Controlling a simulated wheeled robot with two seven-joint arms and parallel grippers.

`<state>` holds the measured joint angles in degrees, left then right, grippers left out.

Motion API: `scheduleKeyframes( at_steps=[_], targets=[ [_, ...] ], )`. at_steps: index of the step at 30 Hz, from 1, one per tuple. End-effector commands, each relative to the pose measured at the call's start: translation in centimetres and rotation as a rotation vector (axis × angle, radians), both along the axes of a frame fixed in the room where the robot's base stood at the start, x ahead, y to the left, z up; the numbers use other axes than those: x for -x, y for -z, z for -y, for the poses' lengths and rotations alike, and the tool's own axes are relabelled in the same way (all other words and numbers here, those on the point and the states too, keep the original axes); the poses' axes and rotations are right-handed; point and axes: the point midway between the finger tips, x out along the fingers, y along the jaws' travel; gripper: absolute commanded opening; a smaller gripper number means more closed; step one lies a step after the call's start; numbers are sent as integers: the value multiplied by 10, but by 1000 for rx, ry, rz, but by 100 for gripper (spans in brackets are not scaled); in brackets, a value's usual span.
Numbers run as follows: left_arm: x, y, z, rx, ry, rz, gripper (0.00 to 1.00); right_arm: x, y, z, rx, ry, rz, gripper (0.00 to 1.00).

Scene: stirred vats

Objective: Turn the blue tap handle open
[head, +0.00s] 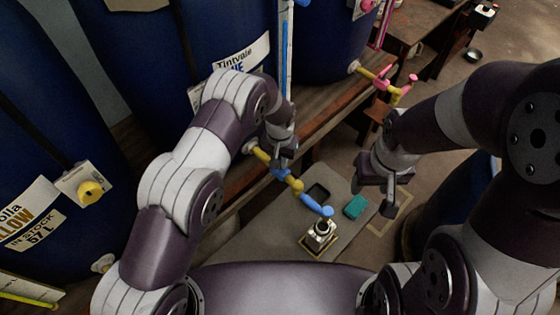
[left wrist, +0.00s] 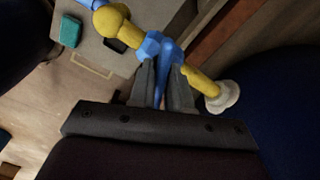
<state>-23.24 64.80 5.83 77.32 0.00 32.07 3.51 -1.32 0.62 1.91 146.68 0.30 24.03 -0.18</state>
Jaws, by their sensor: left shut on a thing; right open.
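The blue tap sits on a yellow pipe (head: 262,156) that comes out of the dark blue vat labelled Tintvale (head: 170,50). In the left wrist view, the blue handle (left wrist: 158,47) lies between the fingers of my left gripper (left wrist: 163,85), which is shut on it. In the head view my left gripper (head: 283,160) is at the tap, and my arm partly hides the handle. A blue spout (head: 316,205) extends from the pipe, above a small white and black item (head: 319,232). My right gripper (head: 377,200) is open and empty, right of the spout.
A pink tap (head: 385,82) is on the vat farther right.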

Motion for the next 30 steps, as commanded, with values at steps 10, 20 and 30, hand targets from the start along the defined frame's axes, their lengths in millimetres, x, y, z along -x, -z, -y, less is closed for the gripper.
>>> scheduleKeyframes(
  at_steps=[10, 20, 30],
  targets=[
    [-1, 2, 0, 2, -324, 3, 0, 0, 20, 0, 0, 0, 0, 54],
    [-1, 1, 0, 1, -637, 3, 0, 0, 32, 0, 0, 0, 0, 54],
    [-1, 0, 0, 2, -923, 3, 0, 0, 40, 0, 0, 0, 0, 54]
  ],
)
